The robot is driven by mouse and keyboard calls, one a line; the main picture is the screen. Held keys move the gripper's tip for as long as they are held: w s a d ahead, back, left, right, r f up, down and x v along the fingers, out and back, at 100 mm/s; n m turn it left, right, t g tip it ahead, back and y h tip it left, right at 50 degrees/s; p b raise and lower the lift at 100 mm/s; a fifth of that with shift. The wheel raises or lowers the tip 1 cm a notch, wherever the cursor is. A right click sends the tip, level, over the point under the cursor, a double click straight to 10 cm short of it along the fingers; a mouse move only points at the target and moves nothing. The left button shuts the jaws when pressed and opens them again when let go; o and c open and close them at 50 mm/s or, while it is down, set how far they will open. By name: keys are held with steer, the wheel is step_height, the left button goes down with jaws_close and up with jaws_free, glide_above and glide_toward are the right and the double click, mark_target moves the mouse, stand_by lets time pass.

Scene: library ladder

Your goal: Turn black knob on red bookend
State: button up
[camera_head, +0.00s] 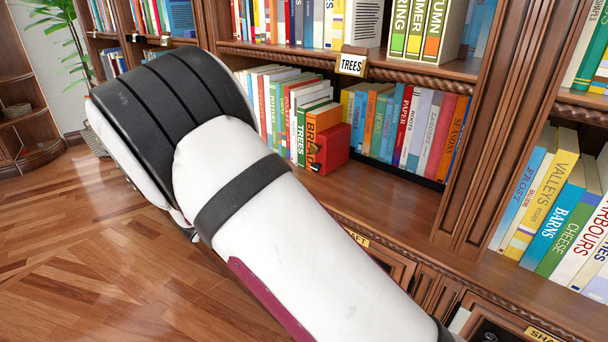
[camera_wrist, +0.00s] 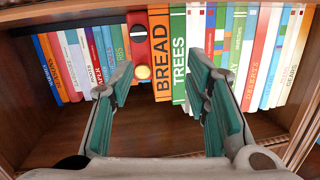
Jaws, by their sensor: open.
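The red bookend (camera_head: 335,148) stands on the middle shelf at the right end of a row of books. It also shows in the wrist view (camera_wrist: 138,52), beside the orange BREAD book. A round black knob (camera_wrist: 140,33) is on the bookend's face, and a round brass-coloured piece (camera_wrist: 143,72) sits below it in that picture. My gripper (camera_wrist: 162,75) is open with green-padded fingers and nothing between them. Its left finger overlaps the picture near the bookend, while the space between the fingers faces BREAD and TREES. My gripper is hidden in the head view.
Books stand close on both sides of the bookend: the BREAD book (camera_head: 321,121) and a slanting row (camera_head: 405,130). Bare shelf (camera_head: 375,188) lies in front. A wooden upright (camera_head: 485,125) and the shelf above bound the bay.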

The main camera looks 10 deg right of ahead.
mark_target(314, 167)
steer(key=w+d+f, duration=0.1)
steer(key=d, duration=0.2)
steer(key=w+d+h+b, duration=0.1)
steer(key=w+d, duration=0.1)
steer(key=d, duration=0.2)
steer(key=w+d+f+h, duration=0.1)
steer(key=w+d, duration=0.1)
steer(key=d, duration=0.1)
steer(key=shift+w+d+f+m+g, duration=0.15)
steer(key=shift+w+f+m+g, duration=0.15)
steer(key=shift+m+g, duration=0.1)
jaws_close()
